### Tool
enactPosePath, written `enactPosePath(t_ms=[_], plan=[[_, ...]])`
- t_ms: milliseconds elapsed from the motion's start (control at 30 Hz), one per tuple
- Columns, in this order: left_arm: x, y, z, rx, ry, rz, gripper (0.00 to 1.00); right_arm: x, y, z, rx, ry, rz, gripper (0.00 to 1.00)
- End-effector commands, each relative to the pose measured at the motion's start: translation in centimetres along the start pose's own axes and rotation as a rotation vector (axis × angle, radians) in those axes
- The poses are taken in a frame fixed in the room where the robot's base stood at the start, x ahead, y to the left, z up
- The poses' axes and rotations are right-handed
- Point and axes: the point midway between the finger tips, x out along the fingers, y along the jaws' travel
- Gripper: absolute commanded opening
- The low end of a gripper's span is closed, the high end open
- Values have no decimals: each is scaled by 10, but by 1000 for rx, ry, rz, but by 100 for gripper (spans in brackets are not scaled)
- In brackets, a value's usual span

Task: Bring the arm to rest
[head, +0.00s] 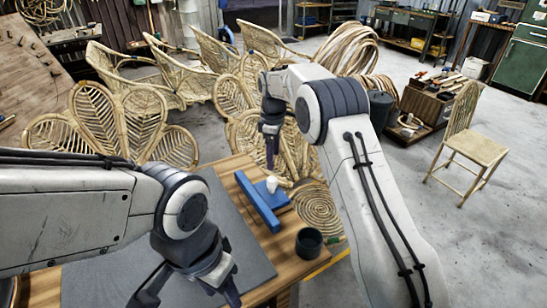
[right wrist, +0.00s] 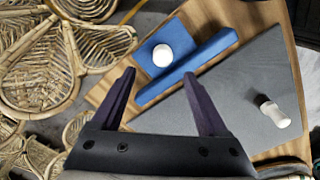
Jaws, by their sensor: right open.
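My right gripper (head: 271,155) hangs over the far edge of the wooden table (head: 240,163), fingers down. In the right wrist view its two dark fingers (right wrist: 157,102) are spread apart with nothing between them. A blue block fixture with a white knob (head: 271,186) lies on the table just below it in the head view. That fixture also shows ahead of the fingers in the right wrist view (right wrist: 188,63). My left gripper (head: 190,295) is low at the front, over the grey mat (head: 228,215). Its fingertips are partly cut off by the frame's bottom edge.
A dark cup (head: 309,242) stands near the table's right corner, beside a round woven piece (head: 318,211). A white bottle-like item (right wrist: 272,110) is on the mat. Rattan chairs (head: 120,115) crowd behind the table. A chair (head: 470,148) stands at right on open floor.

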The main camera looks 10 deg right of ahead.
Motion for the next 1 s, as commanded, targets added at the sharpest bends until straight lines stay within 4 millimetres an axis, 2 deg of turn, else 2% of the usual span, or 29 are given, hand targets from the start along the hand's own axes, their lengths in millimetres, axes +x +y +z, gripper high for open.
enactPosePath(t_ms=[233,367,467,567,667,833,900,1000], plan=[[0,0,0,0,0,0,50,-1,-2,-1,1,1,0,77],[-2,0,0,0,0,0,50,-19,-23,-10,24,8,2,77],[-5,0,0,0,0,0,50,-45,-63,-20,69,19,1,77],[-8,1,0,0,0,0,50,-72,-118,-24,134,32,-3,77],[-11,1,-1,0,0,0,50,-92,-176,-18,204,43,-9,77],[-16,1,-1,0,0,0,50,-110,-272,14,323,61,-25,77],[-18,1,-1,0,0,0,50,-111,-308,33,372,65,-33,77],[-21,2,-1,0,0,0,50,-107,-350,62,436,72,-43,77]])
